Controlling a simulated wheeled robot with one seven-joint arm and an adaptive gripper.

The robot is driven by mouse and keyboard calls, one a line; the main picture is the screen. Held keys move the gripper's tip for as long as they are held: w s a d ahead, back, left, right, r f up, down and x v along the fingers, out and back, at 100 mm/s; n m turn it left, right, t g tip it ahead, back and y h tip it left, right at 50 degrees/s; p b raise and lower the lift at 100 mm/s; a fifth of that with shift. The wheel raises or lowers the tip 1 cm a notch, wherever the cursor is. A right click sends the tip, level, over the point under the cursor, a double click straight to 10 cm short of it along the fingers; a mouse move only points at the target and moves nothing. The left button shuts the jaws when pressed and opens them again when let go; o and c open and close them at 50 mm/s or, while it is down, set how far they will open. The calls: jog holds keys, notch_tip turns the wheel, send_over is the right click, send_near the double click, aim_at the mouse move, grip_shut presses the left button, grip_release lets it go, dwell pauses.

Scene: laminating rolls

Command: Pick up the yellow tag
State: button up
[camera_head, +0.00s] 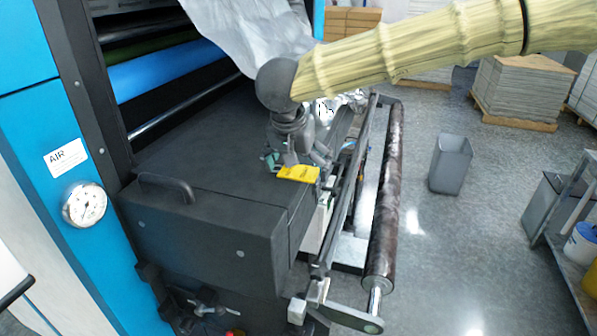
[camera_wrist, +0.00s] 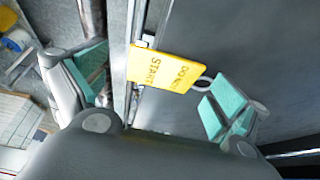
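The yellow tag (camera_head: 298,173) is at the right edge of the dark machine cover, just below my gripper (camera_head: 292,160) in the head view. In the wrist view the tag (camera_wrist: 163,68) reads "DO NOT START" and lies between my two spread, teal-padded fingers (camera_wrist: 157,82). A grey ring at the tag's right end sits close to the right finger. I see no contact between the pads and the tag. My gripper is open and empty. How far the tag lies beyond the fingertips is hard to tell.
The dark machine cover (camera_head: 205,225) with its handle (camera_head: 167,187) lies left of the tag. A long dark roller (camera_head: 387,205) runs along the right. A grey bin (camera_head: 450,163) stands on open floor. A silvery sheet (camera_head: 245,30) hangs behind my gripper.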

aim_at(298, 174)
jog(key=shift+w+f, duration=0.35)
jog(key=shift+w, duration=0.2)
jog(key=shift+w+f, duration=0.3)
jog(key=shift+w, duration=0.25)
jog(key=c, duration=0.5)
jog(key=shift+s+r, duration=0.3)
jog(key=shift+s, duration=0.25)
jog(key=shift+w, duration=0.4)
jog(key=shift+r+b, duration=0.35)
jog(key=shift+b, duration=0.05)
jog(key=r, duration=0.1)
jog(key=r+b, duration=0.1)
jog(key=shift+s+r, duration=0.2)
jog(key=shift+r, duration=0.1)
jog(key=s+a+b, duration=0.1)
jog(key=s+a, duration=0.2)
jog(key=s, duration=0.1)
jog(key=s+a+r+b, duration=0.1)
jog(key=s+a+b, duration=0.1)
jog(key=s+a, duration=0.1)
jog(key=s+a+b, duration=0.1)
jog(key=s+a, duration=0.2)
jog(key=s, duration=0.3)
jog(key=shift+a+r+b, duration=0.25)
jog(key=shift+b, duration=0.15)
